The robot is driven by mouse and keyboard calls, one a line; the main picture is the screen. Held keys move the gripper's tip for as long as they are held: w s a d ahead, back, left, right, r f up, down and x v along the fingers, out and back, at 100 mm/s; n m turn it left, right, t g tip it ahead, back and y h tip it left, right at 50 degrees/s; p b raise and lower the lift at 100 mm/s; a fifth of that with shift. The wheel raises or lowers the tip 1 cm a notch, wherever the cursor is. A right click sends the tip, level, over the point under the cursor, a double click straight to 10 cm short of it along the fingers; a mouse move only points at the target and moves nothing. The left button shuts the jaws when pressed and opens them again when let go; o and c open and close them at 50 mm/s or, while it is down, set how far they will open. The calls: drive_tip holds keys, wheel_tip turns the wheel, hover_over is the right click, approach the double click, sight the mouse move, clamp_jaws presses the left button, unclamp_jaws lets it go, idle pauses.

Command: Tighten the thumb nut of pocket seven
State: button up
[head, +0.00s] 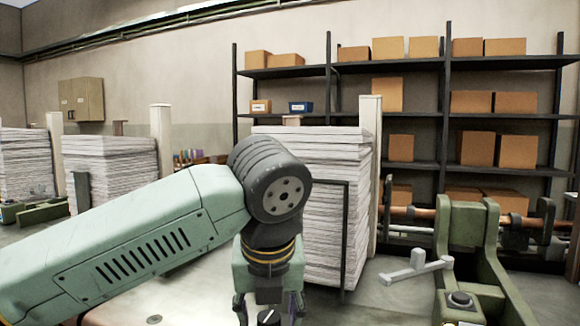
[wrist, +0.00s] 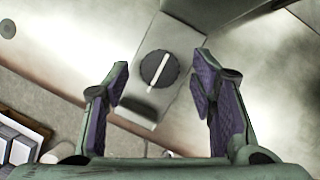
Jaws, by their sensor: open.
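A dark round knob with a white line across it (wrist: 159,69) sits on a grey block (wrist: 150,105) in the wrist view. It looks like a thumb nut, but no pocket number is readable, so I cannot tell if it is pocket seven's. My gripper (wrist: 161,63) is open, its two purple-padded fingers to either side of the knob, with clear gaps and nothing held. In the head view my gripper (head: 269,308) points down at the bottom edge. The dark knob (head: 268,317) shows partly between its fingers; the rest is cut off.
A tall paper stack (head: 325,220) stands just behind my gripper, with a thin dark frame (head: 346,235) beside it. A green machine (head: 470,245) with a grey handle (head: 414,268) is at right. Shelves with boxes (head: 405,75) are behind. A pale tabletop (head: 185,295) lies left.

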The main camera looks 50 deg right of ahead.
drive_tip(key=n, duration=0.1)
drive_tip(key=n+y+p, duration=0.1)
drive_tip(key=n, duration=0.2)
drive_tip(key=shift+s+d+r+n+t+y+p, duration=0.2)
drive_tip(key=shift+d+n+t+y+p, duration=0.1)
drive_tip(key=shift+y+p, duration=0.1)
drive_tip(key=s+a+r+m+g+h+p, duration=0.1)
drive_tip(key=s+r+m+g+h+p, duration=0.2)
drive_tip(key=s+r+m+g+h, duration=0.65)
drive_tip(key=s+a+r+m+g+h, duration=0.1)
drive_tip(key=s+a+r+g+h, duration=0.1)
drive_tip(key=a+r, duration=0.3)
drive_tip(key=s+a+r+m+g+h, duration=0.1)
drive_tip(key=s+a+r+g+h, duration=0.1)
drive_tip(key=a+r, duration=0.4)
drive_tip(key=shift+s+r+m+g+h, duration=0.35)
drive_tip(key=shift+s+r, duration=0.55)
drive_tip(key=shift+r, duration=1.95)
drive_tip(key=shift+a, duration=0.1)
